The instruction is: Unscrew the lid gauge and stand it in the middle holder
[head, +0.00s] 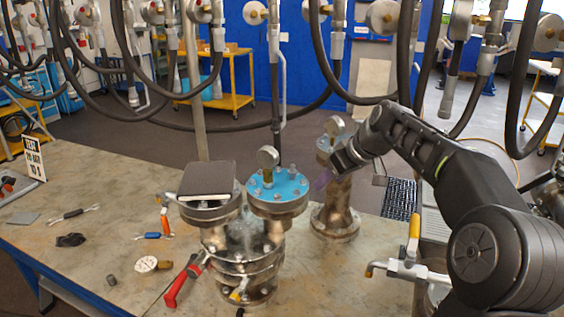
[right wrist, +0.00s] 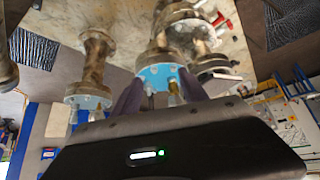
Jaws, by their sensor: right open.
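The lid gauge (head: 268,158) stands upright on the blue lid (head: 289,190) of the flanged vessel in the middle of the table. Its round dial sits on a brass stem. My right gripper (head: 321,181) is to the right of the blue lid, its purple fingers pointing left toward it. In the right wrist view, the blue lid (right wrist: 158,76) shows beyond and between the spread fingers (right wrist: 160,92), with a brass fitting (right wrist: 173,93) near one finger. The fingers hold nothing that I can see. I cannot make out the middle holder. My left gripper is out of view.
A second gauge (head: 335,126) tops the flanged column (head: 336,218) behind my right gripper. A dark flat box (head: 207,178) lies on the left flange. A yellow-handled tap (head: 413,232) stands right. Black hoses hang above.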

